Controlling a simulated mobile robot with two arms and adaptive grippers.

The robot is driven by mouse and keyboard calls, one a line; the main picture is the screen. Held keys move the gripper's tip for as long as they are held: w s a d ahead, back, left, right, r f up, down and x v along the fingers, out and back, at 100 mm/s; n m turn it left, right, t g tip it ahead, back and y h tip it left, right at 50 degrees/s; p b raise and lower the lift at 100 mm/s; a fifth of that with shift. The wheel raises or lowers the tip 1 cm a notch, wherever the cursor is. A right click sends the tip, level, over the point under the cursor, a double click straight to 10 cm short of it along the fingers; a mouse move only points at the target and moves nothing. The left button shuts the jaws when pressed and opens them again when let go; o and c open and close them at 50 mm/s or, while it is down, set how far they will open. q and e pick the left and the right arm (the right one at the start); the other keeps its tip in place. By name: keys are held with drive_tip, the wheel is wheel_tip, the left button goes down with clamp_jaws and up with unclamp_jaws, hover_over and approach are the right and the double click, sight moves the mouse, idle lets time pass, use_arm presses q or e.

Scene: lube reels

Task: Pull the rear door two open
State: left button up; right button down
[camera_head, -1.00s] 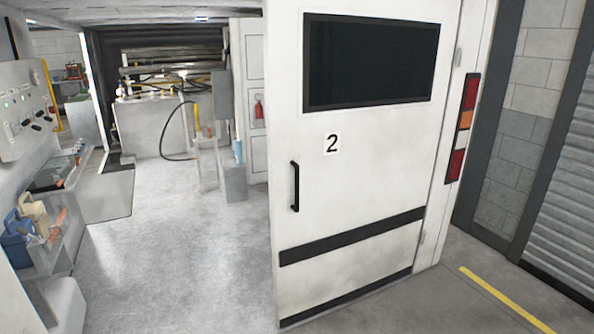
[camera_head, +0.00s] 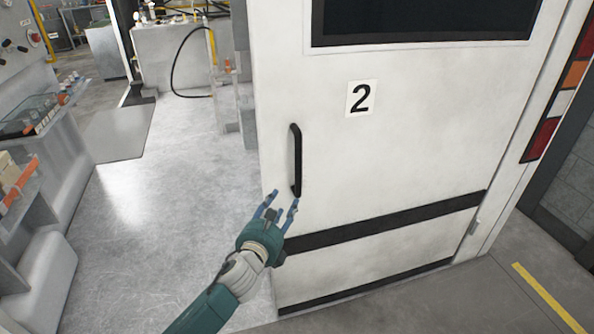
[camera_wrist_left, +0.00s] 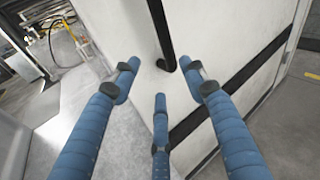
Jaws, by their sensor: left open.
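The rear door two (camera_head: 400,140) is a white panel marked "2", with a dark window at the top and black stripes low down. Its black vertical bar handle (camera_head: 295,160) is near the door's left edge. My left gripper (camera_head: 280,200) is open and empty, with its blue fingers just below the handle's lower end. In the left wrist view, the lower end of the handle (camera_wrist_left: 162,35) shows beyond the spread fingers (camera_wrist_left: 160,85), apart from them as far as I can tell. My right gripper is in neither view.
Left of the door is an open interior with a grey metal floor (camera_head: 150,230). Shelves with tools and bins (camera_head: 30,130) line the left wall. A red and orange lamp strip (camera_head: 560,95) is right of the door. A yellow line (camera_head: 545,297) marks the outer floor.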

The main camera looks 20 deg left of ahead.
sight(296, 162)
use_arm(q)
wheel_tip(296, 162, up, 8)
drive_tip(key=m+t, duration=0.2)
drive_tip(key=m, duration=0.1)
drive_tip(key=w, duration=1.1)
drive_tip(key=shift+d+f, duration=0.2)
drive_tip(key=shift+d, duration=0.2)
drive_tip(key=shift+c, duration=0.2)
clamp_jaws()
